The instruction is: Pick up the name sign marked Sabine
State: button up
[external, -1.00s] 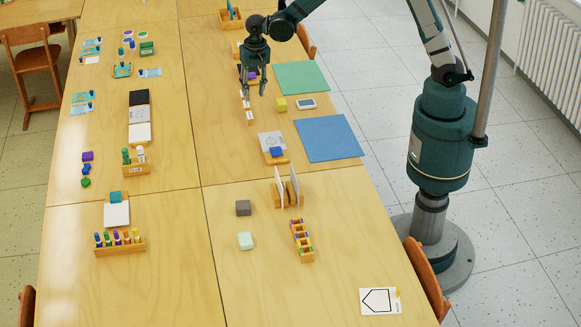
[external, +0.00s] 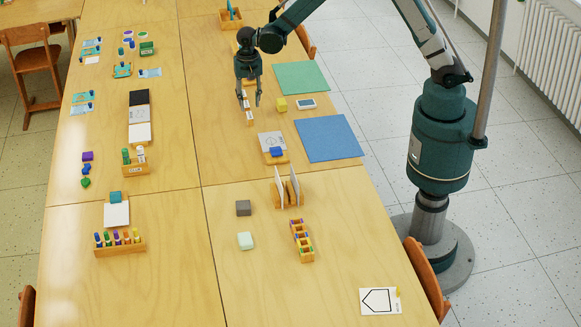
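A short row of small name signs, white on wooden stands, is on the table at the upper middle. One sign (external: 249,119) is plain to see at the near end, and another sign (external: 246,104) shows between my fingers. Their lettering is too small to read, so I cannot tell which is marked Sabine. My gripper (external: 249,103) points down over the row with its fingers apart. It looks empty. It hides the far part of the row. I cannot tell how high the fingertips are above the table.
A clipboard-like board with a blue block (external: 276,152) lies nearer. The table left of the row is clear.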

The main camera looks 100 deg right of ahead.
aim_at(250, 115)
jog(key=shift+f, duration=0.95)
jog(key=shift+w+a+f+b, duration=0.1)
jog(key=shift+f+b, duration=0.75)
jog(key=shift+f, duration=1.75)
jog(key=c, duration=0.8)
